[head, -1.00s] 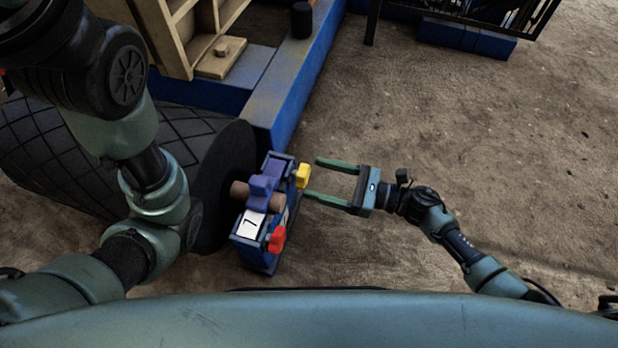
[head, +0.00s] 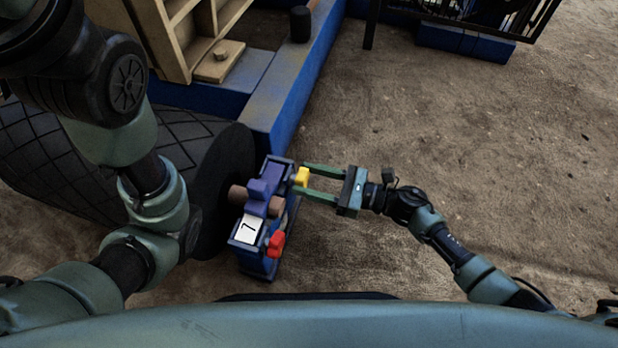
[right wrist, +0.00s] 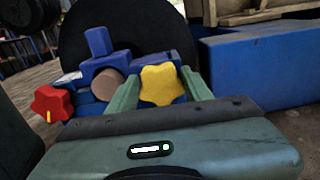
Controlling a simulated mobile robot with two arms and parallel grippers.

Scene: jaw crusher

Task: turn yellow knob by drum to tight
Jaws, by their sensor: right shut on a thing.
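The yellow knob (head: 302,176) sits on the right side of a blue block assembly (head: 247,262) beside the dark drum (head: 232,160). In the right wrist view the yellow knob (right wrist: 161,85) is star-shaped and lies between the two green fingers. My right gripper (head: 303,179) is shut on the yellow knob, reaching it from the right. Its fingers also show in the right wrist view (right wrist: 160,92). My left arm comes in from the left over the drum; its gripper is not in view.
A red knob (head: 276,243) is on the same assembly, nearer me, and it also shows in the right wrist view (right wrist: 52,104). A blue beam (head: 290,85) runs behind. Open dirt ground lies to the right.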

